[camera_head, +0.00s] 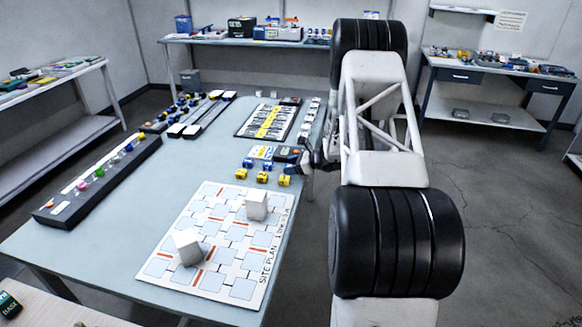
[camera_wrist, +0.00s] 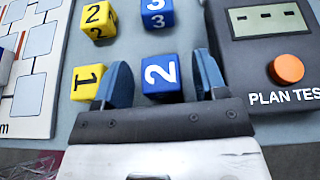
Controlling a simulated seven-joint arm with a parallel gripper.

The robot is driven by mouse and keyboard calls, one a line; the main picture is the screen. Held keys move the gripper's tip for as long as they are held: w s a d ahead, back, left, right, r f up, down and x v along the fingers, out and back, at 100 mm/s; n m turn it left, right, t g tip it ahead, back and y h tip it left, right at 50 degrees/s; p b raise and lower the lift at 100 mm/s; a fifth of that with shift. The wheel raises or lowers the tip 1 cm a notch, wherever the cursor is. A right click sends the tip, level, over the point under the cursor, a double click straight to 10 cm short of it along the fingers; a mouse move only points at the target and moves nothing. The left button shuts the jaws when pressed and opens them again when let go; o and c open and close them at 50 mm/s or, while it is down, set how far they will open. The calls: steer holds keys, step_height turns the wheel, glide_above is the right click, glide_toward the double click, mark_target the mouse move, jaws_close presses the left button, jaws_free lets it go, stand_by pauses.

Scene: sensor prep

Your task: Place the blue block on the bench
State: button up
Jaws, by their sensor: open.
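In the wrist view, a blue block marked 2 (camera_wrist: 162,75) lies between the two spread fingers of my gripper (camera_wrist: 162,66). The jaws are open, with a gap on either side of the block. A second blue block marked 3 (camera_wrist: 157,14) lies beyond it. In the head view, my gripper (camera_head: 306,168) is low at the right edge of the light blue bench (camera_head: 120,215), partly hidden by my arm. Blue blocks (camera_head: 248,163) show beside it on the bench, with one (camera_head: 267,165) nearer the gripper.
Yellow blocks marked 1 (camera_wrist: 86,82) and 2 (camera_wrist: 97,20) sit close left of the blue ones. A tester with an orange button (camera_wrist: 287,68) is close right. A site plan board (camera_head: 225,235) holds two white cubes (camera_head: 257,205). The bench's front left is bare.

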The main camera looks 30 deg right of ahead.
steer(key=shift+r, duration=0.15)
steer(key=v, duration=1.2)
stand_by(0.7)
steer(key=s+a+r+n+g+h, duration=0.1)
steer(key=s+a+r+n+g, duration=0.1)
steer(key=s+a+r+n, duration=0.65)
steer(key=s+a+r+g+h, duration=0.1)
steer(key=a+r+g, duration=0.35)
steer(key=a, duration=0.85)
steer(key=s+a+r+n+g, duration=0.1)
steer(key=s+a+r+n, duration=0.35)
steer(key=a+r, duration=0.5)
steer(key=s+a+r+n+h, duration=0.1)
steer(key=s+a+n, duration=0.3)
steer(key=s, duration=0.6)
steer(key=s+a+r+n+h, duration=0.2)
steer(key=s+a+n+h, duration=0.2)
steer(key=s, duration=0.5)
steer(key=s+a+r+n+h, duration=0.2)
steer(key=s+a+n, duration=0.3)
steer(key=s, duration=0.5)
steer(key=shift+s+a+n+t+h, duration=0.3)
steer(key=shift+a+t+h, duration=0.1)
steer(key=shift+a, duration=0.4)
